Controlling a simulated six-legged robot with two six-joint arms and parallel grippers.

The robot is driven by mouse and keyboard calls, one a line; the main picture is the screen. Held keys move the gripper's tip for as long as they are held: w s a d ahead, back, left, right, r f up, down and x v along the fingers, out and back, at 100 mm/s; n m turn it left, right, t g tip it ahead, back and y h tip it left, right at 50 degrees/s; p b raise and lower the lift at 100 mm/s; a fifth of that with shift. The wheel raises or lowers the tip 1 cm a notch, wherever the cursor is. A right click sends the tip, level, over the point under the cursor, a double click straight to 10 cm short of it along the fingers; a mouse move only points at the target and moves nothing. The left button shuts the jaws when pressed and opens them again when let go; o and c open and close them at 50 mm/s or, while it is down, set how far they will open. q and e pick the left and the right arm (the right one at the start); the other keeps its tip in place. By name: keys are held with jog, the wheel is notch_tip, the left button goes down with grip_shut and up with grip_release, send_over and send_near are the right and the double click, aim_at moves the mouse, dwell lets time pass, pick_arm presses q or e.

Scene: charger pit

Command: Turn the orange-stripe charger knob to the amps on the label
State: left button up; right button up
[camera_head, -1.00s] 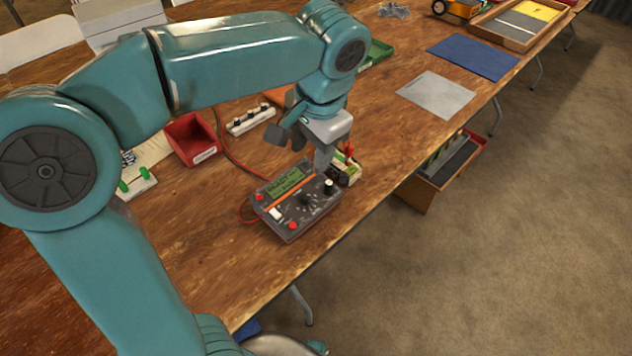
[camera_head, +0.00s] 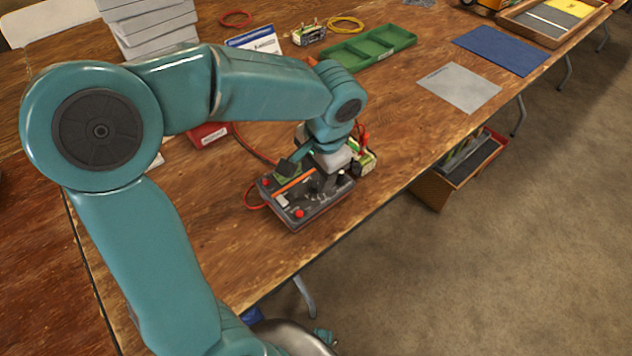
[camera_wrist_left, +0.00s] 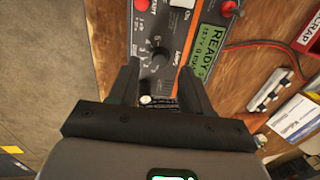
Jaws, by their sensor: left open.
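The grey charger (camera_head: 318,212) with an orange stripe lies on the wooden table near its front edge. My left gripper (camera_head: 322,186) is over it, pointing down, and hides part of its face and display. In the left wrist view the open fingers of my left gripper (camera_wrist_left: 158,75) reach toward a dark knob (camera_wrist_left: 158,56) with numbers around it. The knob lies between or just beyond the fingertips; contact cannot be told. The orange stripe (camera_wrist_left: 180,28) and a green display (camera_wrist_left: 205,45) reading READY show beside it. My right gripper is not in view.
A battery pack (camera_head: 365,160) with red leads stands right behind the charger. A red bin (camera_head: 208,134), a green tray (camera_head: 368,46) and a blue-and-white card (camera_head: 256,42) are farther back. A grey mat (camera_head: 460,86) lies to the right. The table before the charger is clear.

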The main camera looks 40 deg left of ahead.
aim_at(315, 184)
pick_arm(q)
jog(key=f, duration=0.3)
jog(key=shift+w+a+f, duration=0.1)
jog(key=shift+a, duration=0.2)
grip_shut()
